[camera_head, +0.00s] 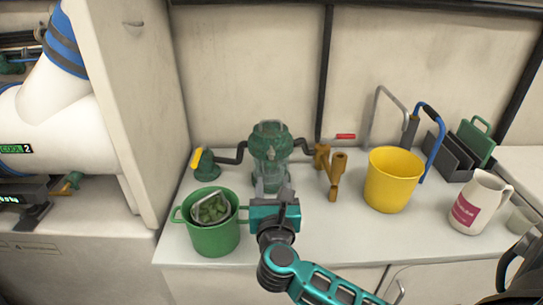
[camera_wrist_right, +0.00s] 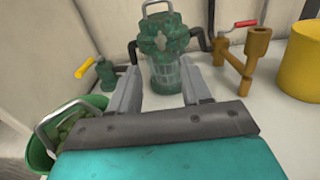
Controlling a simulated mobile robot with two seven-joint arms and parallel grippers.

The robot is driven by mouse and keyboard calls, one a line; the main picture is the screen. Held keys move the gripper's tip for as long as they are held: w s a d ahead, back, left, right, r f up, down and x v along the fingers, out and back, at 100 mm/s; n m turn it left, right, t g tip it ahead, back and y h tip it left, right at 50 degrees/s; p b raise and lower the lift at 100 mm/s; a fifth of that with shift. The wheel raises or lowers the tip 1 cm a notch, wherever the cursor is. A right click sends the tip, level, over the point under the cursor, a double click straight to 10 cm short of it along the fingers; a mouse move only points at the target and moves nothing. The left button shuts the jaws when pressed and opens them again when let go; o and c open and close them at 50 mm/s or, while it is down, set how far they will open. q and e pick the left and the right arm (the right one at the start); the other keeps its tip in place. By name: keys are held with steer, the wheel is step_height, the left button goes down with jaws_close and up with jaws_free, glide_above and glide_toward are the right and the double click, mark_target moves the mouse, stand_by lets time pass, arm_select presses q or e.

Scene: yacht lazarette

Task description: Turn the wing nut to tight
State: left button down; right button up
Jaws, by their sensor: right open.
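A green sea strainer (camera_head: 270,155) with a clear ribbed body stands upright on the white counter, between two dark pipes. It also shows in the right wrist view (camera_wrist_right: 170,55), with a metal bail over its lid. I cannot make out the wing nut clearly on the lid. My right gripper (camera_head: 273,190) is open and empty in front of the strainer's lower body. In the right wrist view its two grey fingers (camera_wrist_right: 160,82) are spread, with the strainer beyond and between them. I cannot tell whether they touch it. My left gripper is not in view.
A green bucket (camera_head: 213,238) holding a basket stands left of my right gripper. A yellow-handled valve (camera_head: 205,165) is behind it. Right of the strainer are a bronze fitting (camera_head: 335,178), a red handle (camera_head: 345,136), a yellow bucket (camera_head: 392,185) and a white jug (camera_head: 477,205).

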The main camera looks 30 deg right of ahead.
mark_target(271, 157)
steer(key=x, duration=1.1)
steer(key=shift+w+d+b, duration=0.15)
steer(key=shift+b, duration=0.25)
jaws_close()
